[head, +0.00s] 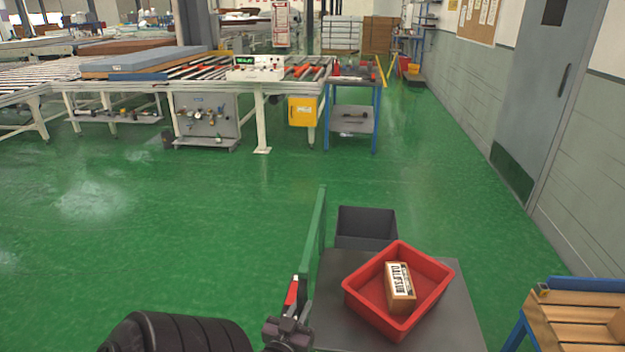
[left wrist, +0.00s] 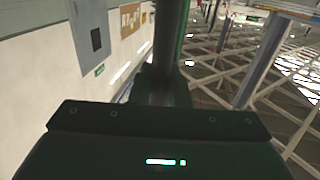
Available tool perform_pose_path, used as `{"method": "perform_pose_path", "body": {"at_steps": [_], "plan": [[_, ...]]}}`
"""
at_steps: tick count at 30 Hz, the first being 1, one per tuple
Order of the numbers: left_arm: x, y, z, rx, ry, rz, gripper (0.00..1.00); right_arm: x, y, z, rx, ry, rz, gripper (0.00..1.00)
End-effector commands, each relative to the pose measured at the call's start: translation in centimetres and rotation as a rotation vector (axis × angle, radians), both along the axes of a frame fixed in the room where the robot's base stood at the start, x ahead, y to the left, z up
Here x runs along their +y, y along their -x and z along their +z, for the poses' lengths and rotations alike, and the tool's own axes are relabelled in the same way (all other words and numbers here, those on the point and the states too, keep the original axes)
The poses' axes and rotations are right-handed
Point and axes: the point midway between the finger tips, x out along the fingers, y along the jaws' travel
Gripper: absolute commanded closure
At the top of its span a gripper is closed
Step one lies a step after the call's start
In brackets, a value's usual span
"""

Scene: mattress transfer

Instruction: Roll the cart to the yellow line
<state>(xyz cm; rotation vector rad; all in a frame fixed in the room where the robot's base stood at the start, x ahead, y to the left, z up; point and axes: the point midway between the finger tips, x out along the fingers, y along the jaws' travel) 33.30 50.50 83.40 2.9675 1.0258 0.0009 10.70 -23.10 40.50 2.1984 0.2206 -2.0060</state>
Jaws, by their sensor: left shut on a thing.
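The cart has a flat grey top (head: 448,318) and a green upright frame (head: 316,235) along its left side, in the lower middle of the head view. A red bin (head: 437,262) on the cart top holds a small brown box (head: 402,300) with a printed label. My left gripper (head: 301,292) is shut on the cart's green frame near its lower end. In the left wrist view a dark post runs up the middle, and the grip itself is not clear. My right gripper is out of view. I see no yellow line on the floor.
A dark grey bin (head: 366,222) is at the cart's far edge. A wooden-topped bench (head: 575,318) stands close on the right. Roller conveyors (head: 230,70) and a blue-legged trolley (head: 352,90) stand ahead. A wall with a grey door (head: 548,95) bounds the right. Green floor between is open.

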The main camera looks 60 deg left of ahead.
Motion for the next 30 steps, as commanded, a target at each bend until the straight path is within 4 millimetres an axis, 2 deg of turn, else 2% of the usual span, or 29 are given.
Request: {"method": "perform_pose_path", "body": {"at_steps": [13,14,18,26,30], "plan": [[0.5,0.5,0.0,0.001,-0.003,0.009,1.0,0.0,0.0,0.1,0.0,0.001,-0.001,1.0],[0.5,0.5,0.0,0.002,-0.004,0.009,0.8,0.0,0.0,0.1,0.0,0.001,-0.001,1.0],[0.5,0.4,0.0,0.001,-0.003,0.007,0.64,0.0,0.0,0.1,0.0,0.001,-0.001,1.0],[0.3,0.4,0.0,0.001,-0.001,0.004,0.64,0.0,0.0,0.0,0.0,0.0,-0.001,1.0],[-0.5,1.5,-0.3,0.003,0.002,0.005,0.64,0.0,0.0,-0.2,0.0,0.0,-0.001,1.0]]}}
